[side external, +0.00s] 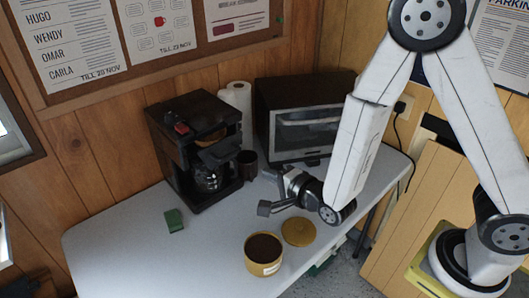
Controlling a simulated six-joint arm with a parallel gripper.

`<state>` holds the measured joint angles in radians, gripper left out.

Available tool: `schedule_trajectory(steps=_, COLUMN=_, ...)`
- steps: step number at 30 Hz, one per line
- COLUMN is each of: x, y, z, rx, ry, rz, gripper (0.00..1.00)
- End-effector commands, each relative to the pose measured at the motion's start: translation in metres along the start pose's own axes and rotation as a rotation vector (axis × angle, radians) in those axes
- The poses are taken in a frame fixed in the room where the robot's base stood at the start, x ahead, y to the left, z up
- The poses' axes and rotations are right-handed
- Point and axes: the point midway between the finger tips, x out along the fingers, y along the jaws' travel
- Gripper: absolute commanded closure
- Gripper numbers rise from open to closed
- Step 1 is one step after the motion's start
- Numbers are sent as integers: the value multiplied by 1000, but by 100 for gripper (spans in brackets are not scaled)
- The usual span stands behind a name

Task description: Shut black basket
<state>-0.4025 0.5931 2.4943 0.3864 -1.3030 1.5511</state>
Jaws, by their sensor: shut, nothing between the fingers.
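The black coffee maker (190,150) stands at the back left of the table. Its black basket (220,152) juts out from the front above the glass pot (208,179), so it looks swung open. My gripper (267,207) is to the right of and in front of the coffee maker, low over the table. It is shut and empty, apart from the basket. The basket's inside and hinge are hard to make out.
An open mustard tin (264,268) with dark contents and its lid (299,231) are near the front edge. A green block (174,220) lies left. A dark mug (247,165), paper roll (236,98) and toaster oven (306,125) stand behind. The table's front left is clear.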

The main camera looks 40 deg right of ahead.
Motion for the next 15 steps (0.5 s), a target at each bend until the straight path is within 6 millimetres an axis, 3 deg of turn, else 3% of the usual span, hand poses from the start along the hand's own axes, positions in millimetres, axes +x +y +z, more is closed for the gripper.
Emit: schedule_trajectory(steps=15, x=63, y=0, z=-1, rx=0, ry=2, rz=-1, gripper=100)
